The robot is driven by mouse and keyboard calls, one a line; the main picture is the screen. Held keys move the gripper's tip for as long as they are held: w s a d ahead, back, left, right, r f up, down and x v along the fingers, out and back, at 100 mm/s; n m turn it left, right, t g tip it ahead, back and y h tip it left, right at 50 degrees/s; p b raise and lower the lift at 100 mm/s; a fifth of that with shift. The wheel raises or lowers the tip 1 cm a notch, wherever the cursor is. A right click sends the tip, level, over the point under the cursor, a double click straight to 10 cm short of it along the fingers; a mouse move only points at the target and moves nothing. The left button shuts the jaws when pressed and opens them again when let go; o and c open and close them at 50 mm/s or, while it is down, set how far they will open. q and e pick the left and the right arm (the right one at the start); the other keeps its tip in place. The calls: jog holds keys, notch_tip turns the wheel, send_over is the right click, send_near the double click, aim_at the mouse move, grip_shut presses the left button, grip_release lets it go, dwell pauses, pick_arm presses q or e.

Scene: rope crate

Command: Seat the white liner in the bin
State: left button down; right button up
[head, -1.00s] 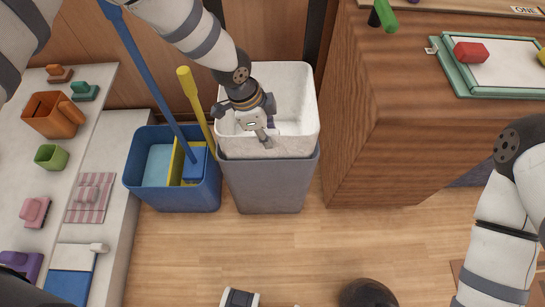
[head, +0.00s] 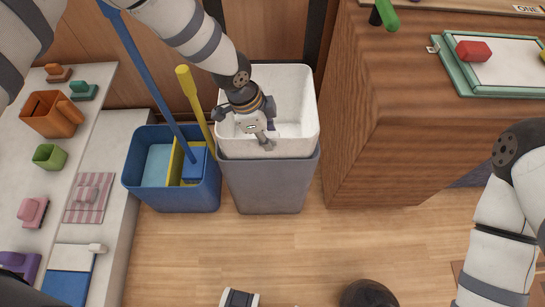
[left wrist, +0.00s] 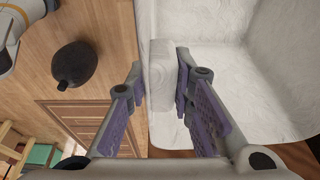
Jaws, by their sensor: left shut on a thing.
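The white liner (head: 296,92) stands inside the grey bin (head: 268,190) in the head view. Its upper part sticks out above the bin's rim, so it is only partway in. Its lower part is hidden by the bin. My left gripper (head: 262,137) is over the liner's near side, shut on its wall. In the left wrist view the liner (left wrist: 225,60) fills the right side, and its wall is between the two fingers of my left gripper (left wrist: 162,78).
A blue bucket (head: 140,190) with long-handled tools stands against the bin's left side. A wooden cabinet (head: 345,150) stands close on the right. A light bench (head: 115,200) with several small items is at far left. The floor (head: 300,245) in front is clear near the bin.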

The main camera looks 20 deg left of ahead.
pick_arm(q)
jog(key=shift+a+b+x, duration=0.25)
jog(key=shift+b+x, duration=0.35)
jog(key=shift+x, duration=0.5)
jog(key=shift+a+b+x, duration=0.25)
jog(key=shift+b+x, duration=0.3)
jog(key=shift+x, duration=0.6)
pick_arm(e)
jog(key=shift+x, duration=1.3)
pick_arm(q)
jog(key=shift+s+f, duration=0.1)
jog(key=shift+s, duration=0.1)
pick_arm(e)
jog(key=shift+s, duration=0.2)
pick_arm(q)
jog(key=c, duration=1.3)
grip_release()
jog(key=v, duration=1.2)
